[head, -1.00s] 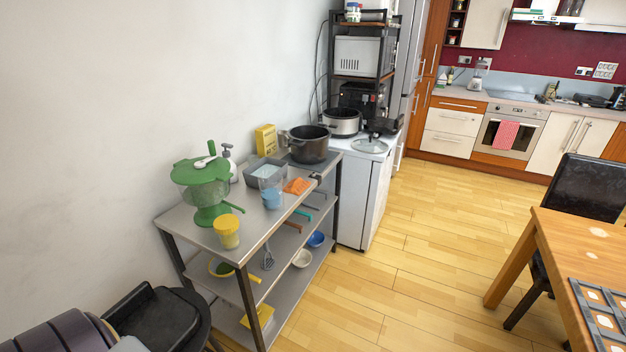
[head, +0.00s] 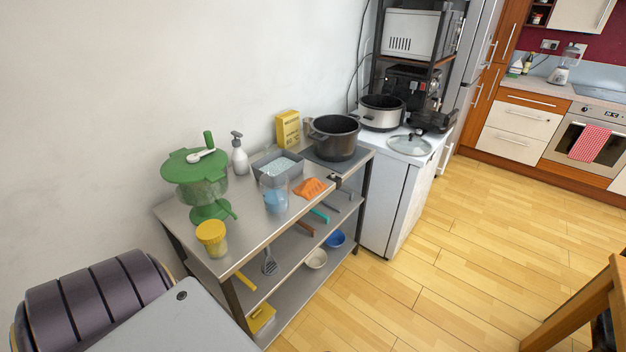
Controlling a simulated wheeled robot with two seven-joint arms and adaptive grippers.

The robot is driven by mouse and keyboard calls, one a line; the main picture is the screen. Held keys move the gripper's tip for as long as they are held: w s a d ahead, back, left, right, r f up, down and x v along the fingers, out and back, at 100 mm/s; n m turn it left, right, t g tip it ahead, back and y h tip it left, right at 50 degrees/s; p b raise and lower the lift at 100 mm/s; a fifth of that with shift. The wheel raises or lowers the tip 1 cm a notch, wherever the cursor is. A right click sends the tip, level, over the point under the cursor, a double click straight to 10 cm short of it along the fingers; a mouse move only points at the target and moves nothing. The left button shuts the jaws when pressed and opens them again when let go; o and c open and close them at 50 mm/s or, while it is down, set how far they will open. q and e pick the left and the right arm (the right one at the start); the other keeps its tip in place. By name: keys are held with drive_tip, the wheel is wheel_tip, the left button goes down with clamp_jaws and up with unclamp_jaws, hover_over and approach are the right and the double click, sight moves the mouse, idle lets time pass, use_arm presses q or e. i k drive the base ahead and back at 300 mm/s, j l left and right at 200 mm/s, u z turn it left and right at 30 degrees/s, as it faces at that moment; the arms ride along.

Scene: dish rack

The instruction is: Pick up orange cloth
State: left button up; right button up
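The orange cloth (head: 314,187) lies crumpled on the top of the metal shelf table (head: 262,232), near its front edge. It sits right of a clear jug with blue contents (head: 275,194) and in front of a grey tub (head: 278,165). Neither of my grippers shows in the head view.
A black pot (head: 334,138) stands on a dark plate behind the cloth. A green-lidded container (head: 193,172), a yellow-lidded jar (head: 212,238), a soap bottle (head: 239,155) and a yellow box (head: 288,128) share the tabletop. Open wooden floor (head: 430,275) lies to the right.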

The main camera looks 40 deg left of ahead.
sight(308, 189)
drive_tip(key=i+u, duration=0.4)
drive_tip(key=i, duration=0.15)
drive_tip(key=i+l+u, duration=0.15)
drive_tip(key=i+u, duration=0.2)
drive_tip(key=i, duration=0.15)
